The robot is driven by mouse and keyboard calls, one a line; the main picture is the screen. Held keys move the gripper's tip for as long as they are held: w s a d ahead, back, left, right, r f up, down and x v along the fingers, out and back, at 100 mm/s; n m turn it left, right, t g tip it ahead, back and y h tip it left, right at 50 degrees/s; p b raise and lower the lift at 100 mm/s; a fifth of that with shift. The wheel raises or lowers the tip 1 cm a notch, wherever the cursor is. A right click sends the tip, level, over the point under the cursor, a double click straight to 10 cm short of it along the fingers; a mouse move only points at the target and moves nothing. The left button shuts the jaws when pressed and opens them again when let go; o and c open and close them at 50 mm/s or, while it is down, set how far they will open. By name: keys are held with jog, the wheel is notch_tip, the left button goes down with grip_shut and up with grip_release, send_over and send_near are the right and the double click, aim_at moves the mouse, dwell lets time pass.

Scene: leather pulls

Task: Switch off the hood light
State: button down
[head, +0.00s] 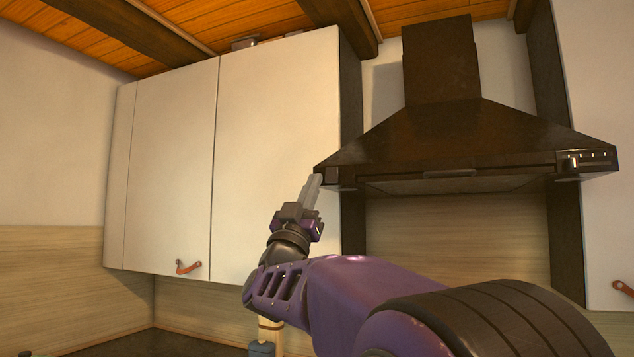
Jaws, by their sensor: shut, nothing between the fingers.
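The dark brown range hood (450,145) hangs on the wall at the right of the head view, with a chimney rising to the ceiling. A small control panel (587,160) with light knobs or buttons sits at the right end of its front edge. Which control is for the light, and whether the light is on, I cannot tell. My gripper (314,182) is shut and empty, pointing up by the hood's left front corner. Whether it touches the hood I cannot tell.
White wall cabinets (170,170) with a leather pull (188,267) stand left of the hood. Another white cabinet (600,110) with a leather pull (622,288) is at the right edge. Dark panels flank the hood. The space below the hood looks free beyond my arm.

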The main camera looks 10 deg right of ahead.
jog(key=shift+s+r+b+v, duration=0.15)
jog(key=shift+v, duration=1.15)
jog(key=shift+s+r+b+v, duration=0.15)
jog(key=shift+v, duration=1.15)
jog(key=shift+a, duration=0.2)
